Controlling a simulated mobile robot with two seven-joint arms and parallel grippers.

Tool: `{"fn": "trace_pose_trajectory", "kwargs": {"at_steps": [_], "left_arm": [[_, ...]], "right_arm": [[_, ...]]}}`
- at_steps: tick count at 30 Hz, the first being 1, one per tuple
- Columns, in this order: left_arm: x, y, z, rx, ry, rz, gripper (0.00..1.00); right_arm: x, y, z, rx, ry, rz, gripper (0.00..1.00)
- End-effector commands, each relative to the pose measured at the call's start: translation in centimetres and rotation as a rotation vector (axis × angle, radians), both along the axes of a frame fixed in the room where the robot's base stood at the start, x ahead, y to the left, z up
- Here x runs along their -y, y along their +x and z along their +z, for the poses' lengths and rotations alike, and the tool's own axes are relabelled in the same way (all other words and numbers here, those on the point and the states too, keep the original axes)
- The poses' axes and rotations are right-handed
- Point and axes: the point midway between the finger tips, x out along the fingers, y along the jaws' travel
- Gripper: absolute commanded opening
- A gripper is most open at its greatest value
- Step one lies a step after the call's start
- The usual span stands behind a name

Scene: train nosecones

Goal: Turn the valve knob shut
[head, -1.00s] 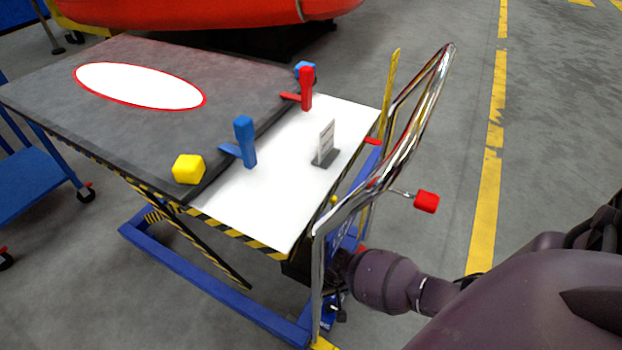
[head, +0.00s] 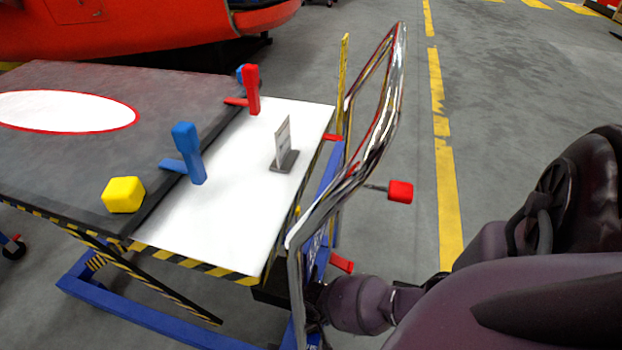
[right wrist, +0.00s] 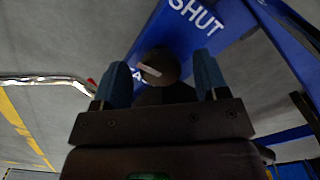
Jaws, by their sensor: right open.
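The valve knob (right wrist: 158,68) is a dark round knob with a pale line across its face. It stands on a blue panel (right wrist: 187,42) lettered "SHUT"; another label beside the knob is partly hidden. My right gripper (right wrist: 161,62) is open, with one blue finger on each side of the knob. Gaps show between the fingers and the knob, and I cannot tell whether either touches it. In the head view my right arm reaches in low behind the chrome rail; the knob and fingertips cannot be made out there. My left gripper is not in view.
A lift table (head: 60,175) carries a yellow block (head: 123,195), a blue lever (head: 188,153), a red lever (head: 252,90) and a small sign (head: 284,145). The chrome rail (head: 378,130) stands at its right end, with a red-ended lever (head: 400,191) beside it. Open floor lies right.

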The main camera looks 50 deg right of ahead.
Motion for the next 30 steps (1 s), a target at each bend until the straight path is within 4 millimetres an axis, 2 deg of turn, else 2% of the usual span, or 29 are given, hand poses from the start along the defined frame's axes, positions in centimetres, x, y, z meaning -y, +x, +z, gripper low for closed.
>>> {"fn": "trace_pose_trajectory", "kwargs": {"at_steps": [8, 17, 23, 30], "left_arm": [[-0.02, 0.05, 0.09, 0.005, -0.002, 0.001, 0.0], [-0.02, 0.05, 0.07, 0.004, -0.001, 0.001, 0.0], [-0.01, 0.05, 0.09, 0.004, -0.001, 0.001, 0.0], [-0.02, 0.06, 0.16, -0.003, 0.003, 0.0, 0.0]], "right_arm": [[0.01, 0.14, 0.03, 0.002, 0.0, 0.0, 0.66], [0.01, 0.09, 0.02, 0.001, 0.0, 0.0, 0.2], [0.0, 0.09, 0.02, 0.001, 0.0, 0.011, 0.18], [0.01, 0.13, 0.07, 0.002, -0.001, 0.101, 0.18]]}}
